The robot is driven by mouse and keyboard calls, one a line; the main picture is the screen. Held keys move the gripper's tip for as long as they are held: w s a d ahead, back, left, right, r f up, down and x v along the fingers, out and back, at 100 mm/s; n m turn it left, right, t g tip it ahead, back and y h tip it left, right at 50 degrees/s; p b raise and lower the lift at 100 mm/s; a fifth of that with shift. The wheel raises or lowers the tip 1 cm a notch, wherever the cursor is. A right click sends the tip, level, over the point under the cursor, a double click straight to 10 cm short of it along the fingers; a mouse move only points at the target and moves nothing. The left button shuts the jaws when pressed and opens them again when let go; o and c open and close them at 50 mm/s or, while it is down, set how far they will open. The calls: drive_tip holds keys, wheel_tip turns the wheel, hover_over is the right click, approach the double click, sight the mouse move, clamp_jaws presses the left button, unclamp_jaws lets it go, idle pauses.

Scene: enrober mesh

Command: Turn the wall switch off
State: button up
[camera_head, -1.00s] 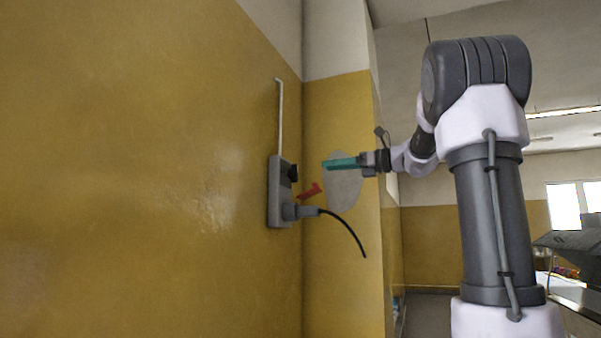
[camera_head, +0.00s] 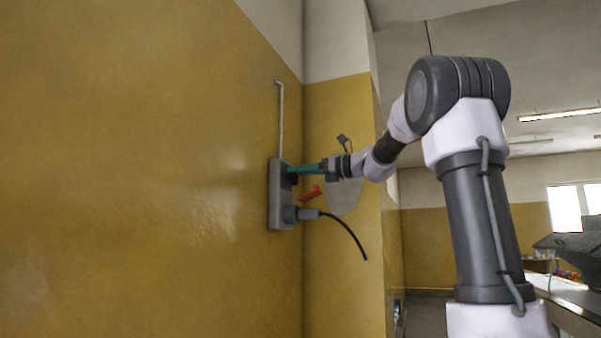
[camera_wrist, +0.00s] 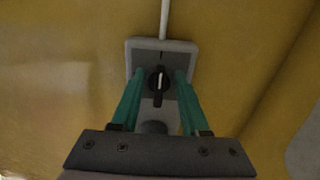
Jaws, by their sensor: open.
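The wall switch is a grey box (camera_head: 274,205) on the yellow wall, with a black rotary knob (camera_wrist: 158,84) on its upper part. In the wrist view the knob's white line points up, toward a small mark on the plate. My gripper (camera_wrist: 156,78) is open, with one teal finger on each side of the knob. In the head view the teal fingertips (camera_head: 297,169) reach the knob and mostly hide it. I cannot tell whether the fingers touch it.
A plug (camera_head: 306,214) with a black cable sits in the lower part of the box. A red piece (camera_head: 309,194) is just above it. A thin conduit (camera_head: 280,120) rises from the box. A wall corner stands close behind.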

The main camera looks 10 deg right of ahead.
clamp_jaws()
drive_tip(key=shift+n, duration=0.6)
drive_tip(key=n, duration=0.3)
drive_tip(key=shift+s+a+f+n, duration=0.2)
drive_tip(key=shift+n, duration=0.2)
drive_tip(key=n, duration=0.4)
drive_tip(key=shift+s+a+f, duration=0.1)
drive_tip(key=shift+s+f, duration=0.1)
drive_tip(key=n, duration=0.5)
drive_tip(key=shift+s+f, duration=0.1)
drive_tip(key=shift+f, duration=0.15)
drive_tip(key=shift+f+n, duration=0.15)
drive_tip(key=shift+n, duration=1.95)
